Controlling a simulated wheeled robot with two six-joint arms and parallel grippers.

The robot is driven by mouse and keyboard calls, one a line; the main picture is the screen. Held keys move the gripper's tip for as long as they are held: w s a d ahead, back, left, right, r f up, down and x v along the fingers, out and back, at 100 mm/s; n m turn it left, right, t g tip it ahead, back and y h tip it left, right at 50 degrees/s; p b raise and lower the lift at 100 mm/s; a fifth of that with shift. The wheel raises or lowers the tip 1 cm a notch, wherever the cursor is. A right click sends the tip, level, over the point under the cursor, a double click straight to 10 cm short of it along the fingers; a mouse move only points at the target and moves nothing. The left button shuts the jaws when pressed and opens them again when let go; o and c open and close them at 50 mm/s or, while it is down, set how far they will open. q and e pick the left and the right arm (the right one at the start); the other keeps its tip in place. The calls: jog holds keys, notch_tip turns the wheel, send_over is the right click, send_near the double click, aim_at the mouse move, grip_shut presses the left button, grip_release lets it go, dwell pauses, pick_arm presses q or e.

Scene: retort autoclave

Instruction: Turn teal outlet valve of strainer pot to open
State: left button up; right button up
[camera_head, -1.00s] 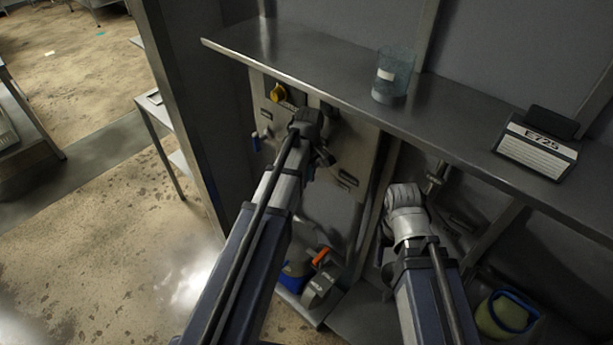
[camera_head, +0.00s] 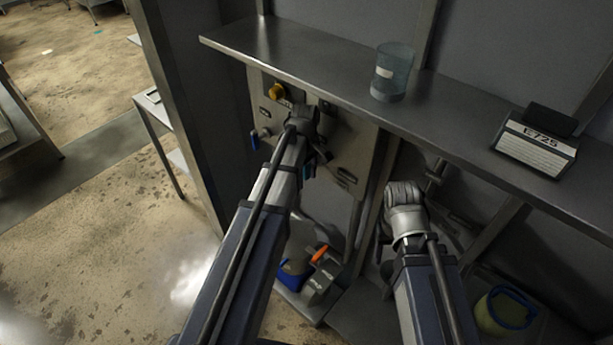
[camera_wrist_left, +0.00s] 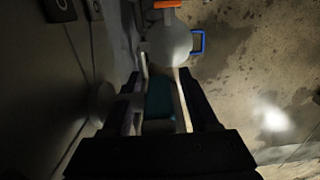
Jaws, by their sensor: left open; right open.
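The teal valve handle (camera_wrist_left: 160,97) lies between the two fingers of my left gripper (camera_wrist_left: 161,76) in the left wrist view. The fingers are open on either side of it; I cannot tell whether they touch it. In the head view a small teal patch (camera_head: 307,172) shows beside my left wrist at the panel, and the left fingers are mostly hidden by the arm. A pale rounded body (camera_wrist_left: 170,45) is beyond the fingertips; I cannot tell whether it is the strainer pot. My right gripper (camera_head: 386,240) is open, low to the right, mostly behind its own wrist.
An orange handle (camera_head: 319,254) is low down.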

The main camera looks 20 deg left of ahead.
pick_arm(q)
jog(key=shift+r, duration=0.15)
notch_tip(320, 180, up, 8)
jog(key=p, duration=0.8)
jog(key=shift+f, duration=0.2)
jog(key=shift+s+d+f, duration=0.1)
jog(key=shift+d, duration=0.05)
jog(key=s+d+f+m+y+b, duration=0.1)
jog(key=s+d+f+m+b, duration=0.1)
jog(key=s+d+m, duration=1.4)
jog(key=shift+s+m, duration=0.7)
jog(key=shift+s, duration=0.45)
